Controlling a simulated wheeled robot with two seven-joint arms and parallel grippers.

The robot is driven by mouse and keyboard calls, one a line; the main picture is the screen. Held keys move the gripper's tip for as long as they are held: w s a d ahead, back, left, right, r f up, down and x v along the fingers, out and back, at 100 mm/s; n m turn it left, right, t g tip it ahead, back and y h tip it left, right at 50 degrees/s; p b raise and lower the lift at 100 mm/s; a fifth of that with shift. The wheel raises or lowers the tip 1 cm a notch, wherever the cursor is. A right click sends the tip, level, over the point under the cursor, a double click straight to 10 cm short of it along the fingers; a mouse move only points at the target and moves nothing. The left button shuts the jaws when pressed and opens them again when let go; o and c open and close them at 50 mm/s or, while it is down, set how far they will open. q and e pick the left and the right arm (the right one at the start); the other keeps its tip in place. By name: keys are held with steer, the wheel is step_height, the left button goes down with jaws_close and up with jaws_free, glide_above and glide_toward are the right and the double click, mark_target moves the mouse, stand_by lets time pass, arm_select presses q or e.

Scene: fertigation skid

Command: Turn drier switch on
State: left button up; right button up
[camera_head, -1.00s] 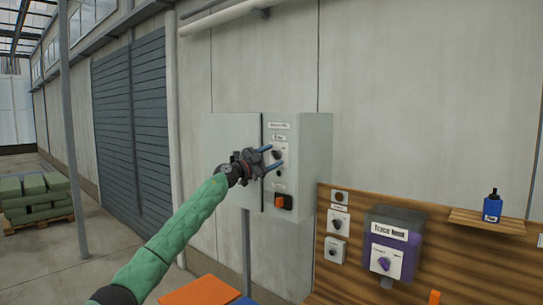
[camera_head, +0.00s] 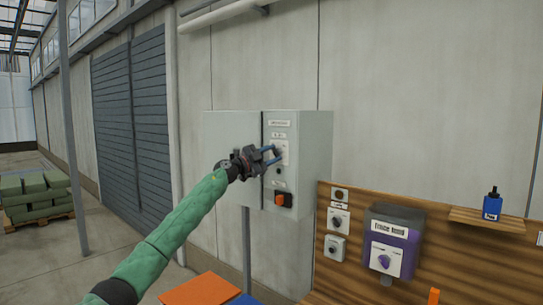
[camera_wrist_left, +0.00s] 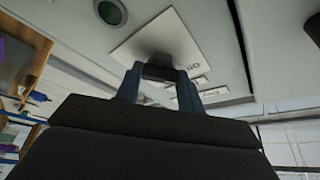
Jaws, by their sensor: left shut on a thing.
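The grey control cabinet (camera_head: 310,160) stands against the wall, with a narrow switch panel on its front. On the panel is a light switch plate (camera_wrist_left: 150,38) with a dark knob (camera_wrist_left: 158,70); part of its lettering shows in the left wrist view. My left gripper (camera_head: 277,154) reaches the panel from the left. Its two blue fingers are shut on the knob, one on each side, as the left wrist view (camera_wrist_left: 159,84) shows. The small labels above the switch are too blurred to read with certainty in the head view. My right gripper is out of view.
An orange-and-black switch (camera_head: 284,199) sits low on the panel. A green round element (camera_wrist_left: 110,12) is near the plate. To the right, a wooden board (camera_head: 460,260) carries a purple box (camera_head: 390,243) and small switches. A blue bottle (camera_head: 492,207) stands on a shelf.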

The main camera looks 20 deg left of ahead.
arm_select(q)
steer(key=m, duration=0.2)
steer(key=m+g, duration=0.1)
steer(key=shift+r+m+g+p, duration=0.2)
steer(key=shift+m+g+p, duration=0.1)
steer(key=shift+m, duration=0.6)
steer(key=m+g, duration=0.1)
steer(key=m, duration=0.1)
steer(key=shift+m, duration=0.3)
steer(key=m+g+y, duration=0.1)
steer(key=m, duration=0.2)
steer(key=shift+y, duration=0.3)
steer(key=shift+m, duration=0.6)
steer(key=m+y+b, duration=0.1)
steer(key=m+y, duration=0.1)
steer(key=m, duration=0.2)
steer(key=shift+d+g, duration=0.1)
steer(key=shift+g, duration=0.3)
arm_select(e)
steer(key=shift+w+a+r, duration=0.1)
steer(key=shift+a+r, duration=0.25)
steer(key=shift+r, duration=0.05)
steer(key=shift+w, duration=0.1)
